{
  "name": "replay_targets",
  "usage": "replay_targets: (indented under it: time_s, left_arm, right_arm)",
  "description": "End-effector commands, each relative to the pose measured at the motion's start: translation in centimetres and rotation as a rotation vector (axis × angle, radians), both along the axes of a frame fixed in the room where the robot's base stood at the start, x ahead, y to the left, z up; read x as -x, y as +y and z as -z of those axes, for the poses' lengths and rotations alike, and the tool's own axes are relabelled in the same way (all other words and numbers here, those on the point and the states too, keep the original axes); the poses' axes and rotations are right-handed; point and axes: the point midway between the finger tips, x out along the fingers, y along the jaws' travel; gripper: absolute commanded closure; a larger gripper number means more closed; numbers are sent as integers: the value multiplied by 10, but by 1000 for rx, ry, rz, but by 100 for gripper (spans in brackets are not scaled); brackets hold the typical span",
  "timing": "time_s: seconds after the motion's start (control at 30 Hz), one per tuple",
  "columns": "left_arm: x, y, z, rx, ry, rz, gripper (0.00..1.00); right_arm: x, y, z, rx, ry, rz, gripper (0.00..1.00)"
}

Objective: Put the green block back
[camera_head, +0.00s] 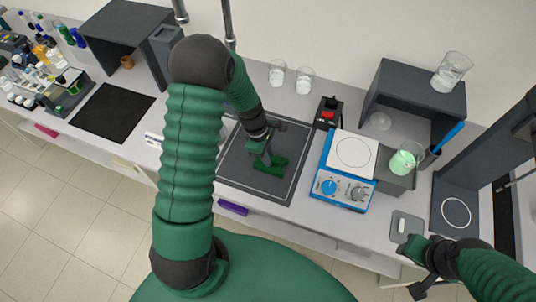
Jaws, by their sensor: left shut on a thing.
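My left gripper (264,156) reaches down over the dark mat (237,168) in the middle of the bench. It is shut on a dark green piece, which I take to be the green block (272,168). The block's colour is close to that of my own arm parts, so its exact outline is hard to make out. It is low over the mat; I cannot tell whether it touches. My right gripper (412,247) is at the lower right, beside a small grey plate with a white piece on it; its jaw state is unclear.
Right of the mat stands a blue hotplate stirrer (329,187) with a white top. Beyond it are a flask of pale green liquid (404,160) and a dark shelf (419,91). Two glass beakers (304,79) stand behind. A bare black mat (112,112) lies at left.

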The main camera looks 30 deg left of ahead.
Motion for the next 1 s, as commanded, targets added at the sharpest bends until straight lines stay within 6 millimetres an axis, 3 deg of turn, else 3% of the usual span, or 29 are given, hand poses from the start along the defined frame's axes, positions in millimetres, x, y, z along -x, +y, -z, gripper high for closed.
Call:
replay_targets:
  time_s: [0.17, 0.2, 0.37, 0.7, 1.0]
  left_arm:
    - [0, 2, 3, 2, 0, 0, 100]
    - [0, 2, 4, 2, 0, -1, 79]
    - [0, 2, 3, 2, 0, -1, 59]
    - [0, 4, -5, -1, -1, -1, 59]
    - [4, 20, -76, -1, -6, -1, 59]
  right_arm:
    - [0, 0, 2, 0, 0, 0, 64]
    - [0, 0, 2, 0, 0, 0, 64]
    - [0, 0, 2, 0, 0, 0, 64]
    - [0, 0, 2, 0, 0, 0, 64]
    - [0, 0, 11, 0, 0, 0, 64]
